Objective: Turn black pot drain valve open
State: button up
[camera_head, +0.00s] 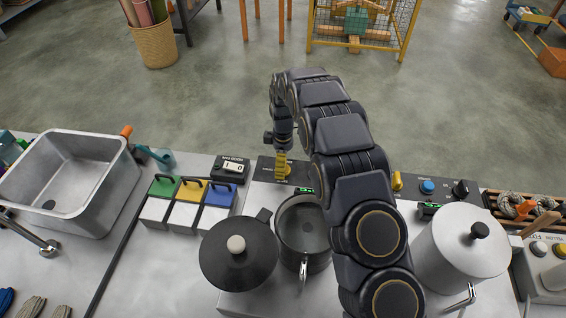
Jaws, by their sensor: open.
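The black pot (290,222) stands uncovered left of my arm, with some dark content or a dark inside. A silver drain valve lever (303,270) hangs at its near side, pointing toward the bottom of the picture. My gripper (281,168) points down beyond the pot, over the control panel, with yellow at its tip. It is open, well apart from the valve, and I see nothing held. The exact finger gap is too small to make out.
A black lid (238,253) lies left of the pot. A pale lidded pot (460,245) with its own silver lever (462,300) stands right. Green, yellow and blue-topped boxes (188,203) and a metal sink (75,180) are left. Knobs (428,187) line the back panel.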

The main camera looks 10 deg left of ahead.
jog(key=shift+f, duration=0.55)
jog(key=c, duration=1.1)
